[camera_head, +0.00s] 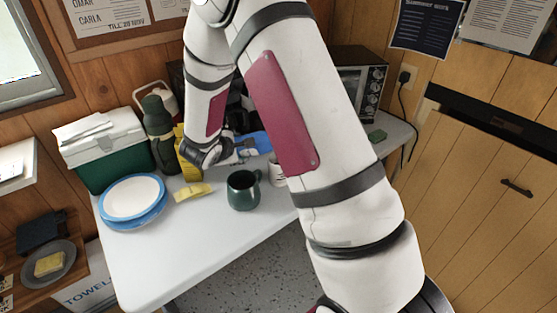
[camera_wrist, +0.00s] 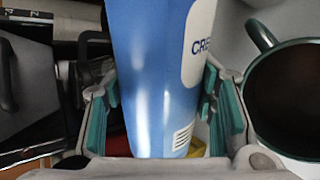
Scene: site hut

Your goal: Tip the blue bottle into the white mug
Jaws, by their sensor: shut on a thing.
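The blue bottle (camera_wrist: 150,80), with a white label and a barcode, is between the two teal-padded fingers of my gripper (camera_wrist: 163,112). My gripper is shut on it. In the head view the blue bottle (camera_head: 254,142) shows past my wrist, leaning well over to the right; its mouth cannot be made out. The white mug (camera_head: 277,174) stands on the table, to the right of the green mug, and my forearm hides part of it. The bottle is behind and above the white mug in the picture. I cannot see into the white mug.
A dark green mug (camera_head: 243,190) stands close by; it also shows in the wrist view (camera_wrist: 262,38). Blue-rimmed plates (camera_head: 133,199), a yellow item (camera_head: 193,192), a green flask (camera_head: 158,130) and a cool box (camera_head: 100,152) are leftward. The table's front (camera_head: 170,250) is clear.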

